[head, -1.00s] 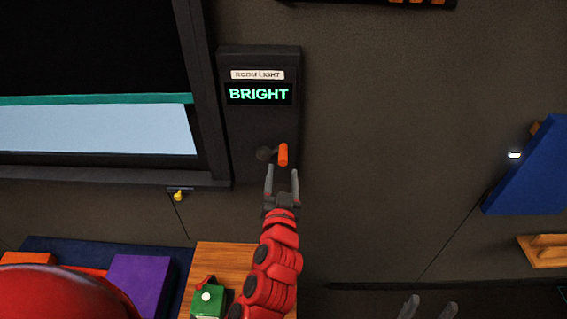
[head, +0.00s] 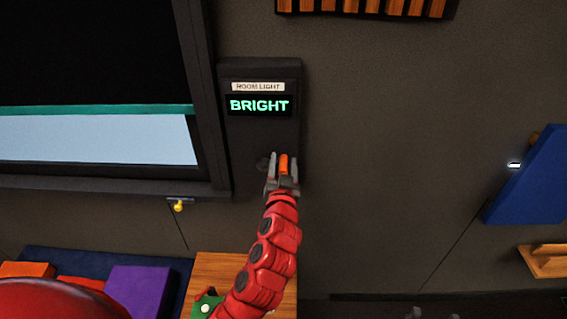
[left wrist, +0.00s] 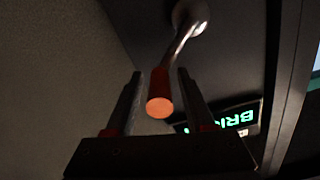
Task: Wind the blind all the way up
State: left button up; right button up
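The blind (head: 80,60) is a dark sheet with a teal bottom bar (head: 90,111); a pale strip of window (head: 90,138) shows below it. The crank's orange handle (head: 283,162) stands out from the dark panel (head: 262,135) right of the window. In the left wrist view the handle (left wrist: 160,100) hangs on a metal arm (left wrist: 182,42). My left gripper (head: 283,175) is open, with one finger on each side of the handle; gaps show on both sides in the left wrist view (left wrist: 157,105). My right gripper (head: 432,314) barely shows at the bottom edge; its state is unclear.
The panel has a "ROOM LIGHT" label and a display (head: 260,105) reading BRIGHT. A small yellow knob (head: 178,206) sits below the window. A blue board (head: 530,175) and wooden shelf (head: 545,261) are at right. Cushions (head: 140,290) and a wooden top (head: 215,270) lie below.

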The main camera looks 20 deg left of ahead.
pick_arm(q)
grip_shut()
dwell(1.2)
